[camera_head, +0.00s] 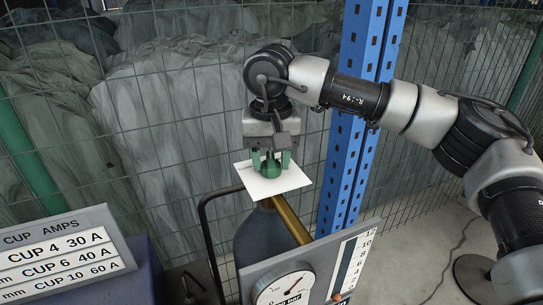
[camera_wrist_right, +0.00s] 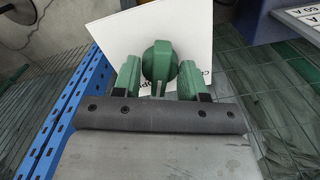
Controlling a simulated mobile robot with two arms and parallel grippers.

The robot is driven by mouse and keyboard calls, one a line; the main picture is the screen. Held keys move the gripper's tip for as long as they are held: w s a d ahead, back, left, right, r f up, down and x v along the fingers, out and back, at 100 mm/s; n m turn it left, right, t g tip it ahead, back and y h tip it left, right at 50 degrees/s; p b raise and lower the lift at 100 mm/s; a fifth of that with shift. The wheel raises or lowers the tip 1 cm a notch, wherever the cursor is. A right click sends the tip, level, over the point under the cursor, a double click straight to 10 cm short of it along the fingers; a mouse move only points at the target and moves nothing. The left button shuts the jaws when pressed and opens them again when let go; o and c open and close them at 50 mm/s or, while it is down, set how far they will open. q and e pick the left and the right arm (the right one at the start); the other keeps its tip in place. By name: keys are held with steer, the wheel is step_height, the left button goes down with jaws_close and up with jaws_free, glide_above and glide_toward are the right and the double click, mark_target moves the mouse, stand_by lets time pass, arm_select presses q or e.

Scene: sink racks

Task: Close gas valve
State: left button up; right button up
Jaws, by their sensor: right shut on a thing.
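The gas valve's green knob (camera_head: 270,169) stands on top of a dark gas cylinder (camera_head: 258,236) in the head view, with a white square card (camera_head: 293,180) just under it. My right gripper (camera_head: 271,160) comes down on the knob from above, its green fingers on both sides of it. In the right wrist view the round green knob (camera_wrist_right: 159,60) sits between the two green fingers (camera_wrist_right: 159,75) of my right gripper, which is shut on it. Part of the card's print is hidden behind the fingers and knob. My left gripper is not in view.
A round pressure gauge (camera_head: 283,290) and a vertical scale panel (camera_head: 350,263) stand in front of the cylinder. A brass-coloured bar (camera_head: 291,222) runs beside it. A blue perforated post (camera_head: 350,150) and wire mesh stand behind. A sign (camera_head: 55,257) is at lower left.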

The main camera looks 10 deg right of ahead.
mark_target(271, 160)
steer(key=n, duration=0.5)
steer(key=shift+n, duration=0.3)
steer(key=o, duration=0.6)
steer(key=shift+r+p, duration=1.8)
steer(key=shift+r, duration=0.75)
